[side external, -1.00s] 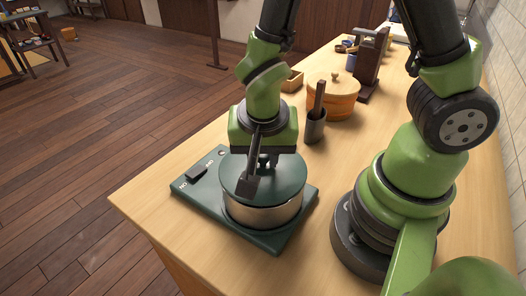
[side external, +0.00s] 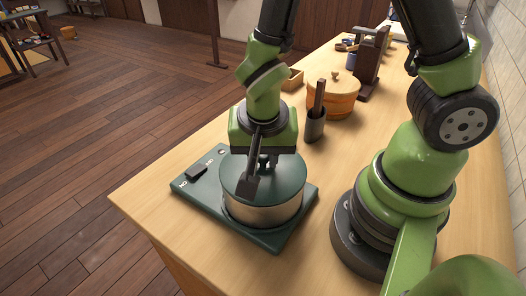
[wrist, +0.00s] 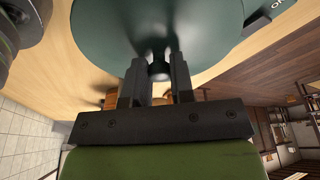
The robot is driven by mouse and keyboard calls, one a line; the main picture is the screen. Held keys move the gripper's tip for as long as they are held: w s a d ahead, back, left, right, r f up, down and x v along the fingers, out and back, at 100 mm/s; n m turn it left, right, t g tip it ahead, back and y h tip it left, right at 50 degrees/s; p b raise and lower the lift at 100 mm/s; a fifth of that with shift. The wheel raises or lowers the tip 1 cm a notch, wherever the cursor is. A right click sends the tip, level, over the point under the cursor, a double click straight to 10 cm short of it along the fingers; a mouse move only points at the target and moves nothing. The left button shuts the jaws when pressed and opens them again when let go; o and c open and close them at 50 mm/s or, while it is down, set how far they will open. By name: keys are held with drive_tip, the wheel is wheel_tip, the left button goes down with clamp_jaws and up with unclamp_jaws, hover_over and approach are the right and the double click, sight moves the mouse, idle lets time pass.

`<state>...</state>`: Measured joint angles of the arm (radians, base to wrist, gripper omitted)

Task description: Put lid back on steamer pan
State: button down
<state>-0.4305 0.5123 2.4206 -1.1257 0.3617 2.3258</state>
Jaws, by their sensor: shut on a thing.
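The steamer pan (side external: 262,214) is a round silver pan on a dark green base plate (side external: 207,207). The dark green lid (side external: 284,181) covers the top of the pan; I cannot tell whether it is fully seated. The lid also fills the upper part of the wrist view (wrist: 110,25). My gripper (side external: 264,163) points down at the lid's centre and is shut on the lid's knob (wrist: 159,70). The fingers hide part of the knob.
A black switch block (side external: 196,171) sits on the base plate's left part. Behind stand a grey cup with a wooden stick (side external: 315,127), a lidded wooden tub (side external: 340,98), a small wooden box (side external: 293,79) and a dark wooden stand (side external: 369,66). The table's front-left is bare.

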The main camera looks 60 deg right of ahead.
drive_tip(key=shift+c, duration=2.1)
unclamp_jaws()
drive_tip(key=shift+r, duration=3.5)
clamp_jaws()
